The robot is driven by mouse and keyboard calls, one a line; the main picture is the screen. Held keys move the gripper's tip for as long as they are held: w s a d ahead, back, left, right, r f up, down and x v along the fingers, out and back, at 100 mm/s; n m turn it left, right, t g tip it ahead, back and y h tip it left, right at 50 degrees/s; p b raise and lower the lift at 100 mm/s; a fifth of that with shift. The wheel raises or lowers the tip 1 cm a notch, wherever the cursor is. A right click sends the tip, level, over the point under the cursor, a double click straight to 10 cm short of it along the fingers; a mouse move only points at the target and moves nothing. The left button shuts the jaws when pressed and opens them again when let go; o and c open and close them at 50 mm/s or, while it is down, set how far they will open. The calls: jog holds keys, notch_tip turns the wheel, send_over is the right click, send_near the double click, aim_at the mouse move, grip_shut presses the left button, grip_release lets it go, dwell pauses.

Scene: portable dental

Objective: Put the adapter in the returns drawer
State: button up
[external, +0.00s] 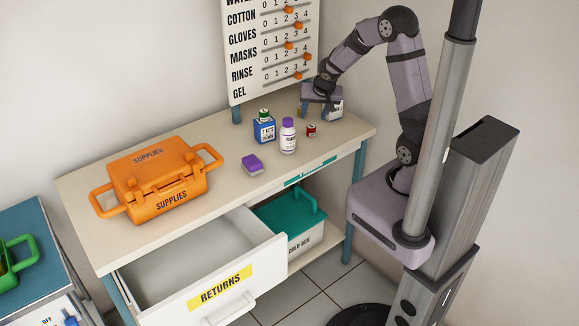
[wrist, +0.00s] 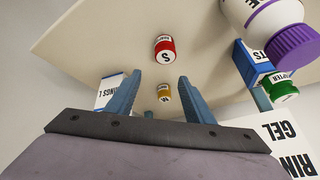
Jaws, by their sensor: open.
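A small green-capped item (external: 264,113) shows at the blue box in the external view; I cannot tell if it stands on or behind it. In the wrist view the green-capped item (wrist: 283,91) bears lettering ending in "PTER", so it appears to be the adapter. My gripper (external: 324,117) is at the table's far right end, to the right of the adapter. In the wrist view my gripper (wrist: 160,84) is open and empty, with a small yellow-brown cylinder (wrist: 164,94) seen between its fingers. The white returns drawer (external: 267,260) is pulled open at the table front and looks empty.
A white box (external: 338,108) is by my gripper. An orange supplies case (external: 160,185) fills the left. The board (external: 268,50) stands behind.

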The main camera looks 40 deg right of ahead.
aim_at(312, 125)
jog(key=s+a+r+g, duration=0.2)
jog(key=s+a+r, duration=0.1)
jog(key=s+a, duration=0.1)
jog(key=shift+m+h, duration=0.3)
jog(key=shift+m, duration=0.1)
jog(key=shift+w+p+x, duration=0.15)
jog(key=shift+p+x, duration=0.15)
jog(key=shift+x, duration=1.65)
jog(key=shift+w+p+x, duration=0.1)
jog(key=shift+p+x, duration=0.2)
jog(key=shift+x, duration=1.65)
jog(key=shift+r, duration=0.1)
jog(key=shift+c, duration=0.3)
grip_shut()
jog(key=shift+r, duration=0.1)
notch_tip(312, 125, up, 10)
jog(key=shift+s+a, duration=0.1)
jog(key=shift+a, duration=0.05)
